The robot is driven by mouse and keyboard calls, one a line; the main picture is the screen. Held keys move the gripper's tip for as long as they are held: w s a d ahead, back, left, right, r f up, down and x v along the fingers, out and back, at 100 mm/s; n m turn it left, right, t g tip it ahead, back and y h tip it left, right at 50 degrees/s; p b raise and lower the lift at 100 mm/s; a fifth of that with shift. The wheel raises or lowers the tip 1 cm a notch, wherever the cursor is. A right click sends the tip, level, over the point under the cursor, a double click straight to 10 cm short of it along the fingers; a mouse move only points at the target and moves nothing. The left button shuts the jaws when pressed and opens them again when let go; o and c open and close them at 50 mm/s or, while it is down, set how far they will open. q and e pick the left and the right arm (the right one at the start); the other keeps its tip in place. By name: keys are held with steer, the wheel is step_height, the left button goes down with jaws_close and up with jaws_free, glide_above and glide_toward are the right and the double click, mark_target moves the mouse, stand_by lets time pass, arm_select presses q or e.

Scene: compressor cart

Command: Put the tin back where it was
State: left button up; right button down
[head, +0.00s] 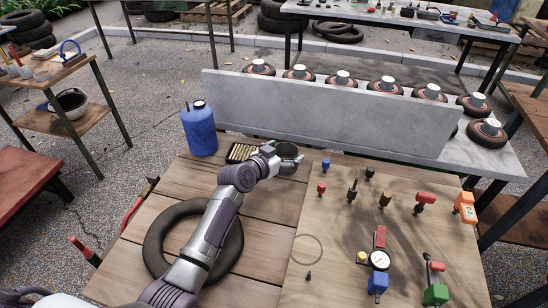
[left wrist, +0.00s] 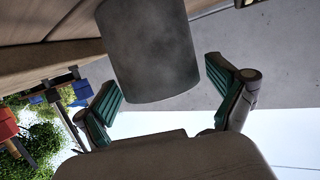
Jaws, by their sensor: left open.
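The tin is a dark grey cylinder (left wrist: 150,55) that fills the top middle of the left wrist view. In the head view the tin (head: 287,168) shows as a dark round shape at the far edge of the wooden table, partly hidden by my left gripper (head: 284,152). My left gripper (left wrist: 165,93) is open, with one teal-padded finger on each side of the tin's end. I cannot tell whether either pad touches it. My right gripper is not in view.
A blue jug (head: 199,130) and a small black tray (head: 243,152) stand left of the gripper. A black tyre (head: 158,240) lies under my left arm. A pegboard (head: 335,245) with fittings and a gauge is at right. A grey wall (head: 330,108) stands beyond the table.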

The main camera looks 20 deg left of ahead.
arm_select(q)
steer(key=v, duration=1.1)
steer(key=shift+s+a, duration=0.15)
steer(key=shift+s, duration=0.1)
